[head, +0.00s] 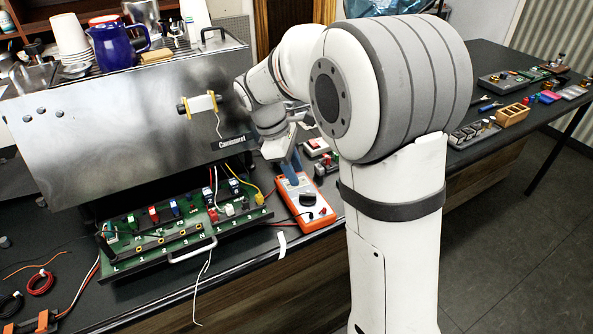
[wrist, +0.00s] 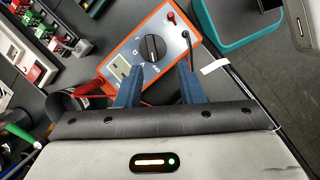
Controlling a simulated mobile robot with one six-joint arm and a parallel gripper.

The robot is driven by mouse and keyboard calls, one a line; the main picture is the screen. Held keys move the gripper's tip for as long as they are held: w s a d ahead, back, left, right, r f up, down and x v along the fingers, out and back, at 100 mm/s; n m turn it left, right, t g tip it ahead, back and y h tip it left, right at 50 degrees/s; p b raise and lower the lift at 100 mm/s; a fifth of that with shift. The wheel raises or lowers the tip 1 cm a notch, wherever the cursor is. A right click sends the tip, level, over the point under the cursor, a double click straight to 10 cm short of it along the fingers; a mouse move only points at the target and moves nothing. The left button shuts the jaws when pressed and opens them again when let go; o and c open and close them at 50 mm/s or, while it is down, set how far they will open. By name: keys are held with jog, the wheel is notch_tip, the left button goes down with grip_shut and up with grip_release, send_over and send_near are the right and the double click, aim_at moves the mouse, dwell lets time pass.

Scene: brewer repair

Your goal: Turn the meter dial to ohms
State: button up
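The orange meter (head: 325,216) lies on the dark bench right of the green circuit board. In the wrist view the meter (wrist: 123,52) shows its grey face, small display and round black dial (wrist: 152,47). The dial also shows in the head view (head: 307,199). Letters ring the dial, but I cannot tell which mark it points at. My gripper (wrist: 159,74) is open, its two blue fingers apart and empty. In the wrist view the fingertips appear just below the dial, one either side. In the head view my gripper (head: 290,172) covers the meter's far end.
The green circuit board (head: 165,240) and steel brewer (head: 120,120) are at left. A red plug (wrist: 88,88) and leads adjoin the meter. A teal tray (wrist: 207,22) is near it in the wrist view. A white strip (head: 281,246) lies at the bench edge. Parts crowd the far right bench.

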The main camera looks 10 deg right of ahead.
aim_at(304, 193)
jog(key=shift+n+h, duration=0.3)
jog(key=shift+n, duration=0.4)
jog(key=f, duration=0.2)
jog(key=d+f, duration=0.1)
jog(key=f, duration=0.2)
jog(key=w+d+f, duration=0.1)
jog(key=f, duration=0.1)
jog(key=shift+f+p, duration=0.3)
jog(key=shift+f, duration=0.1)
grip_shut()
jog(key=shift+d, duration=0.3)
jog(key=shift+w+a, duration=0.1)
jog(key=shift+a, duration=0.2)
